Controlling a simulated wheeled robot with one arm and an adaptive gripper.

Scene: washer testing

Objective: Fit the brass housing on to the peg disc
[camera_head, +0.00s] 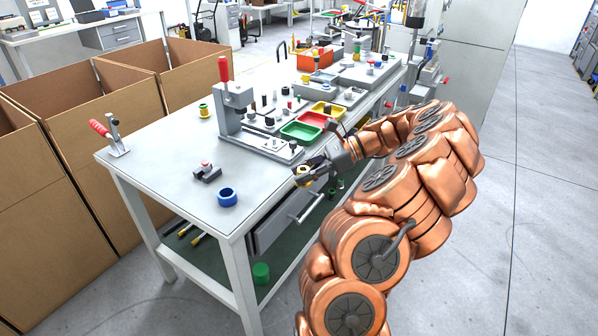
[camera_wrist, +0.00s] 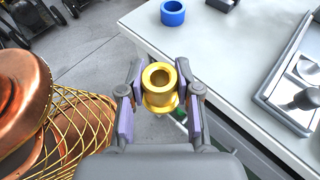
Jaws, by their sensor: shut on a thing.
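The brass housing (camera_wrist: 159,78) is a gold, flanged hollow sleeve. In the wrist view its round opening faces the camera. My gripper (camera_wrist: 160,118) is shut on it, with a purple-grey finger pad on each side. In the head view my gripper (camera_head: 318,178) and the brass housing (camera_head: 302,171) are near the workbench's right-hand long edge, beside the green tray. I cannot pick out the peg disc with certainty among the small parts on the workbench.
The workbench (camera_head: 165,165) carries a red-handled press (camera_head: 235,105), a green tray (camera_head: 301,131), a yellow tray (camera_head: 326,108) and several small parts. A blue ring (camera_head: 228,197) and a small dark fixture (camera_head: 206,173) stand at the near end, with clear surface around them. Cardboard boxes (camera_head: 75,130) stand left.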

